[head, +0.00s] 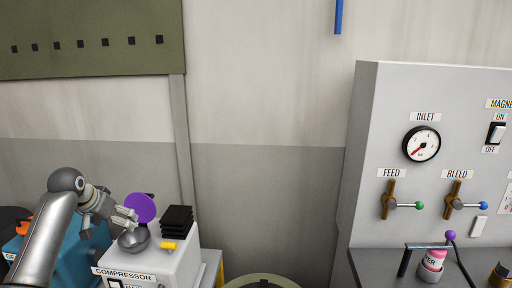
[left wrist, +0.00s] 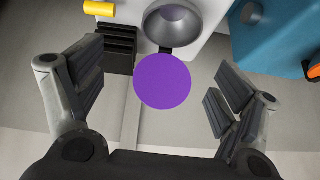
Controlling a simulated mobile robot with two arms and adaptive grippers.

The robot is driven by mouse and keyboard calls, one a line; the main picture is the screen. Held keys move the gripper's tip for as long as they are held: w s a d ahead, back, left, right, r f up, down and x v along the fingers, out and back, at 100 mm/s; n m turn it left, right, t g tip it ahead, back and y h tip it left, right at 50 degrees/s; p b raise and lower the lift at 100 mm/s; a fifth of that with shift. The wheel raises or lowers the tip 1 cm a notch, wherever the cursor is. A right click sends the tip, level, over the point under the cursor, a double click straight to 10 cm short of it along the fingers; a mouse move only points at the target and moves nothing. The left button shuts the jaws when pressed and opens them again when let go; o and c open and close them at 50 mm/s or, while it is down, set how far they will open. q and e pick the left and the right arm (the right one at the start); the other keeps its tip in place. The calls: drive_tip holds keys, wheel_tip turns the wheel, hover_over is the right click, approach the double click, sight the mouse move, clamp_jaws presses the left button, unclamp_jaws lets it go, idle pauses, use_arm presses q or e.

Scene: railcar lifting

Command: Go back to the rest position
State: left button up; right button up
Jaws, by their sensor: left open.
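My left gripper (head: 124,218) is at the lower left of the head view, beside the top of the white compressor (head: 184,262). A purple disc (head: 140,207) shows just past its fingers. In the left wrist view the gripper's fingers (left wrist: 165,88) are spread wide, with the purple disc (left wrist: 162,82) showing between them. No finger touches the disc in that view. A grey dome-shaped part (head: 134,240) sits below the disc on the compressor. My right gripper is not in view.
Black fins (head: 177,220) and a yellow knob (head: 168,246) are on the compressor. A blue unit (head: 66,258) stands left of it. A grey control panel (head: 365,150) with gauge (head: 421,144) and valves stands at the right. The wall between is clear.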

use_arm(q)
drive_tip(key=s+d+f+m+g, duration=0.1)
drive_tip(key=s+d+f, duration=0.6)
drive_tip(key=s+f, duration=0.35)
drive_tip(key=s+d+f+m+g, duration=0.1)
drive_tip(key=s+d+f, duration=0.7)
drive_tip(key=f, duration=0.4)
drive_tip(key=s+d+n+g, duration=0.1)
drive_tip(key=s+d, duration=0.2)
drive_tip(key=s, duration=1)
drive_tip(key=s+d, duration=0.2)
drive_tip(key=s, duration=1.1)
wheel_tip(320, 180, down, 27)
drive_tip(key=g+b, duration=0.1)
drive_tip(key=g, duration=0.1)
drive_tip(key=s+a+f+b, duration=0.1)
drive_tip(key=s+a+f, duration=0.2)
drive_tip(key=s+f, duration=1.5)
drive_tip(key=shift+s+f+g, duration=0.15)
drive_tip(key=shift+g, duration=0.25)
